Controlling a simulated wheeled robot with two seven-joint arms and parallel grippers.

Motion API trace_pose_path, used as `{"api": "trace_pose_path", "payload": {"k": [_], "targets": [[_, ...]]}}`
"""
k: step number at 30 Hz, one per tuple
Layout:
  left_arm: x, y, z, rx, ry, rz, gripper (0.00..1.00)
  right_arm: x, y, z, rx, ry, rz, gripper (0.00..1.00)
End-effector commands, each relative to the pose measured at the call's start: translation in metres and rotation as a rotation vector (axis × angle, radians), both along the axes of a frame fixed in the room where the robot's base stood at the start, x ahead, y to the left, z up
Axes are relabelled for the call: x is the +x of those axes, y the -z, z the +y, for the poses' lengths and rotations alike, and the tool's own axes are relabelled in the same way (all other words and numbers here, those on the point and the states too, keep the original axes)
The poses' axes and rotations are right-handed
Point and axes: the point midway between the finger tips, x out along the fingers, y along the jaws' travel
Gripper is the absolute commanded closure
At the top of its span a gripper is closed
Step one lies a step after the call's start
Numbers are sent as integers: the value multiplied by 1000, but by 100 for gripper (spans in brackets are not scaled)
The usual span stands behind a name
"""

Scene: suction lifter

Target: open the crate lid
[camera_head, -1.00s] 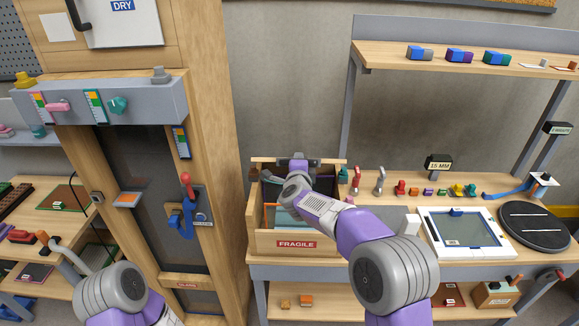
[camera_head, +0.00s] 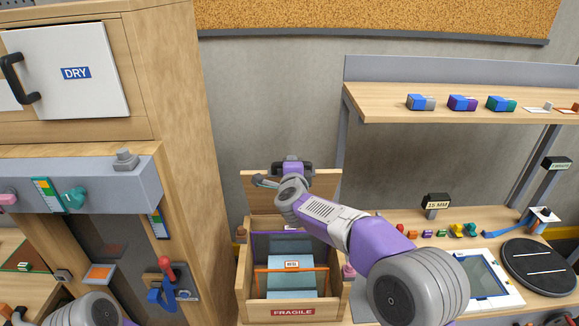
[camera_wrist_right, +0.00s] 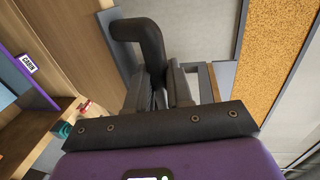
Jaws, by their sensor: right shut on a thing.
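The wooden crate (camera_head: 248,310) with a FRAGILE label stands on the bench in the middle of the head view. Its lid (camera_head: 256,192) is raised, standing up at the crate's back edge, and the inside is exposed. My right gripper (camera_head: 292,167) is at the lid's top edge. In the right wrist view, the fingers of my right gripper (camera_wrist_right: 164,88) are shut on a black bent handle (camera_wrist_right: 143,35). The arm covers the right part of the lid.
Inside the crate are a pale blue block (camera_head: 290,285) and an orange bar (camera_head: 312,268). A wooden cabinet (camera_head: 190,120) stands close on the left. A shelf (camera_head: 450,105) is at the back right. Several small parts and a framed screen (camera_head: 480,275) lie on the bench.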

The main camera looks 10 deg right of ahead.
Motion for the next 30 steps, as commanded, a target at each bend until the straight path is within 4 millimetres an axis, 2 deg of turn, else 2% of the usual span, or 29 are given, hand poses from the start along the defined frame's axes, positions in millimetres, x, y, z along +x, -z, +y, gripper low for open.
{"api": "trace_pose_path", "payload": {"k": [1, 12, 13, 17, 25, 30], "targets": [[0, 0, 0, 0, 0, 1, 57, 0, 7, -1, -1, 0, 14, 100], [0, 0, 0, 0, 0, 1, 57, -1, 9, -1, -1, -1, 19, 100], [0, 0, 0, 0, 0, 1, 57, -1, 9, -1, -1, -1, 19, 76], [0, 0, 0, 0, 0, 1, 57, -1, 9, -1, -1, -1, 17, 58], [0, 0, 0, 0, 0, 0, 57, -2, 6, -1, -1, -1, 13, 58], [0, 5, 0, 0, 0, 0, 57, -18, 3, 3, 2, -2, 11, 58]]}}
